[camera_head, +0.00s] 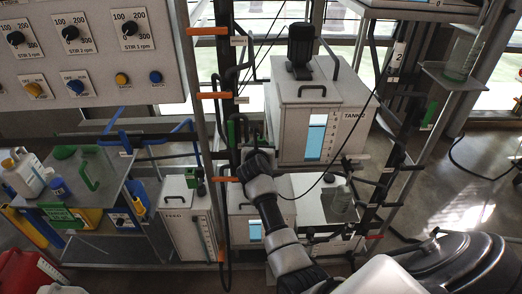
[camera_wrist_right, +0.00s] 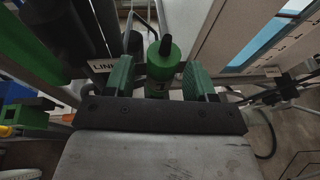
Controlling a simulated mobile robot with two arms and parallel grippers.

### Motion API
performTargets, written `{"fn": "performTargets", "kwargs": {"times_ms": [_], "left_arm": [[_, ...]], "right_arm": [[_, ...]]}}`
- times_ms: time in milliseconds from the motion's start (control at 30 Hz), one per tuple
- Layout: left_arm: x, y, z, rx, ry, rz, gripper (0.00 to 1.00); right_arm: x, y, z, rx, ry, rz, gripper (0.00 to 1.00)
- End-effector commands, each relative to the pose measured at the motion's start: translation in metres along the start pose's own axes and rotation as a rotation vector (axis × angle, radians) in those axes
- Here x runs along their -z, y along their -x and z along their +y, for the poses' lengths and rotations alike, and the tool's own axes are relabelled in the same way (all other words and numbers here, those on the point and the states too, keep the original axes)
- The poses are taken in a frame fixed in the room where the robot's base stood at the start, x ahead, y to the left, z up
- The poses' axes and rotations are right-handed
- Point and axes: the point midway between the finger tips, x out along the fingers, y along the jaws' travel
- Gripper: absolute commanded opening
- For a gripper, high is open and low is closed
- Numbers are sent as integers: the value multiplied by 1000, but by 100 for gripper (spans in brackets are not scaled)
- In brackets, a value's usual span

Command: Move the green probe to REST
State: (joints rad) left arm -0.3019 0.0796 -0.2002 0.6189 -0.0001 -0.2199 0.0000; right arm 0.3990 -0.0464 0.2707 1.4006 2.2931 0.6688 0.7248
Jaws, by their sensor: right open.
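In the right wrist view a green cylinder (camera_wrist_right: 163,60) with a black tip, which looks like the green probe, stands between the two green fingers of my right gripper (camera_wrist_right: 160,78). The fingers are apart, with a small gap on each side of it. A label reading LINE (camera_wrist_right: 101,66) is just left of the fingers. In the head view my right gripper (camera_head: 246,136) is at the post left of the large tank; the probe cannot be told apart there. No label reading REST is legible. My left gripper is not in view.
The TANK 2 box (camera_head: 288,110) stands right of my gripper. A smaller tank (camera_head: 187,215) stands below left. A green piece (camera_head: 430,113) is on the right post. A cart (camera_head: 90,205) with bottles is at left. Cables and orange-tipped brackets surround the post.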

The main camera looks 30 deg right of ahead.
Motion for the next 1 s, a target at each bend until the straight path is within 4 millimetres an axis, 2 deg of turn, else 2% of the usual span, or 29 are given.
{"fn": "performTargets", "kwargs": {"times_ms": [200, 767, 800, 1000], "left_arm": [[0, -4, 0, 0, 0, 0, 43], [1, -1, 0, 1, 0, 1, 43], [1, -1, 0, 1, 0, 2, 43], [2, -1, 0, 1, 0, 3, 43]], "right_arm": [[0, -8, 0, 0, 0, -1, 55], [0, -8, 0, -1, 0, 0, 55], [0, -8, 0, -1, 0, 0, 54], [0, -8, 0, -1, 1, -1, 23]]}}
